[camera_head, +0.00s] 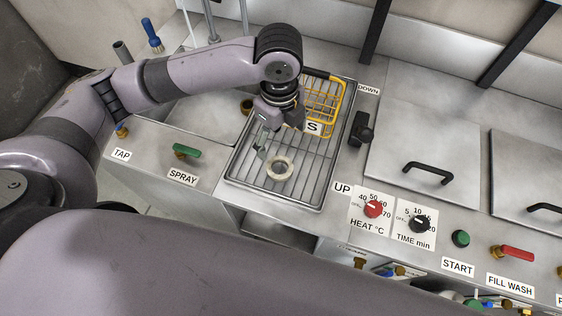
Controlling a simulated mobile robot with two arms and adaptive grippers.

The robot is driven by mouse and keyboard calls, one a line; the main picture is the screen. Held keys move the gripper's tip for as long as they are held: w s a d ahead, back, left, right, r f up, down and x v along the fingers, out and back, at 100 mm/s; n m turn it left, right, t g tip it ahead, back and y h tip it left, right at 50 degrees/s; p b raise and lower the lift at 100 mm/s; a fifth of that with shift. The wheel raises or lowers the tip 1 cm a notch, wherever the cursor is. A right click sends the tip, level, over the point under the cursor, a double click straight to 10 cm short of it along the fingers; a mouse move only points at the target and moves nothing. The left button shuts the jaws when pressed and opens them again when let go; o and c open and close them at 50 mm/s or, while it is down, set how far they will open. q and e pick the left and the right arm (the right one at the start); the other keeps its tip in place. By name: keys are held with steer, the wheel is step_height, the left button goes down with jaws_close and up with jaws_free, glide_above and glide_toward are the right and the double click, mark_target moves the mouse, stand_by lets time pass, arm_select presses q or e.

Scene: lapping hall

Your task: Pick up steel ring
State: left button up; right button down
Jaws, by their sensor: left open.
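The steel ring (270,172) is a pale, thick ring lying flat on the wire rack (239,173) in a shallow metal basin, near its front edge. My left gripper (268,142) is open and empty, pointing down just behind the ring in the picture and a little to its left. It looks apart from the ring; its exact height above the rack is hard to judge. The far finger is partly hidden by the gripper body. My right gripper is out of view.
A yellow wire basket (336,104) stands at the back of the rack. A black lever handle (362,131) is right of it. Lidded tanks (421,150), a red heat knob (374,209) and a black time knob (420,223) lie right. A green spray handle (187,150) is left.

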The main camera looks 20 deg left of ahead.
arm_select(q)
glide_above(280, 170)
step_height(280, 170, down, 6)
steer(key=shift+w+a+f+p, duration=0.15)
steer(key=shift+f+p, duration=0.2)
steer(key=shift+f, duration=0.85)
step_height(280, 170, down, 4)
steer(key=shift+r+p, duration=0.15)
steer(key=shift+p, duration=0.45)
steer(key=shift+f, duration=0.45)
steer(key=c, duration=1.5)
steer(key=shift+c, duration=0.2)
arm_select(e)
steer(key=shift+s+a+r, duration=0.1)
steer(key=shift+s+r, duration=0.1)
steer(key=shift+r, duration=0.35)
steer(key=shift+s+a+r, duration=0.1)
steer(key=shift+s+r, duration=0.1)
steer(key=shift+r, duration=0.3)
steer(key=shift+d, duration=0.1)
